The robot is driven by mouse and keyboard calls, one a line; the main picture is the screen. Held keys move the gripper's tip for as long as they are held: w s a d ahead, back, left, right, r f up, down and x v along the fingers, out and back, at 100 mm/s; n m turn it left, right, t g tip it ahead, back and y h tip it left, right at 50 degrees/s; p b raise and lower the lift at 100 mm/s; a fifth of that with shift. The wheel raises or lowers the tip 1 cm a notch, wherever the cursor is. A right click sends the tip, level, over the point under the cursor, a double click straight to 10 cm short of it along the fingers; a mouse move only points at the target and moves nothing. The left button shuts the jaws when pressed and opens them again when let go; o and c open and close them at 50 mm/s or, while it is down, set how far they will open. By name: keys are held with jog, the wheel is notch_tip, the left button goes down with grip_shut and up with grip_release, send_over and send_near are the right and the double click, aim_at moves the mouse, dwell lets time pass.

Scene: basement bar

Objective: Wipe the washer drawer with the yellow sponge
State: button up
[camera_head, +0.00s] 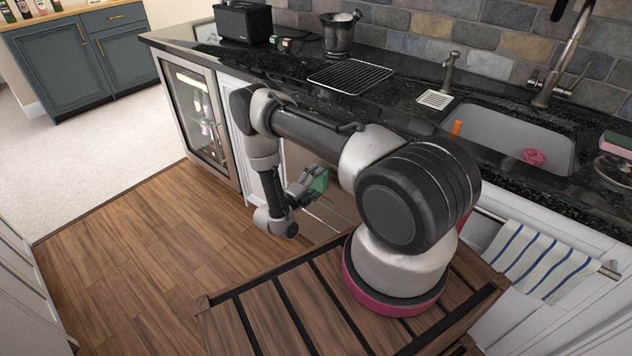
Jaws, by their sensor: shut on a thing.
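My gripper (308,184) is at the end of my bent arm, low in front of the cabinets left of the middle. It is shut on a small block whose visible face is green (319,182); no yellow side of it shows, so I cannot tell for sure that it is the yellow sponge. Behind the gripper is a pale drawer front (326,213) with a bar handle, which looks like the washer drawer. My arm hides much of it. I cannot tell whether the block touches the drawer front.
The dark counter (405,112) runs above, with a wire rack (350,76) and a sink (490,135) holding a pink item (533,157). A glass-door cooler (195,110) stands left. A striped towel (535,262) hangs right. The wooden floor (165,250) at left is clear.

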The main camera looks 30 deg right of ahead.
jog(key=shift+x, duration=0.95)
dwell(0.3)
jog(key=shift+s+d, duration=0.65)
jog(key=shift+s, duration=1.15)
jog(key=shift+s+d, duration=0.6)
jog(key=shift+s, duration=1.2)
jog(key=shift+s+d, duration=0.65)
jog(key=shift+s, duration=1.2)
jog(key=shift+w, duration=0.15)
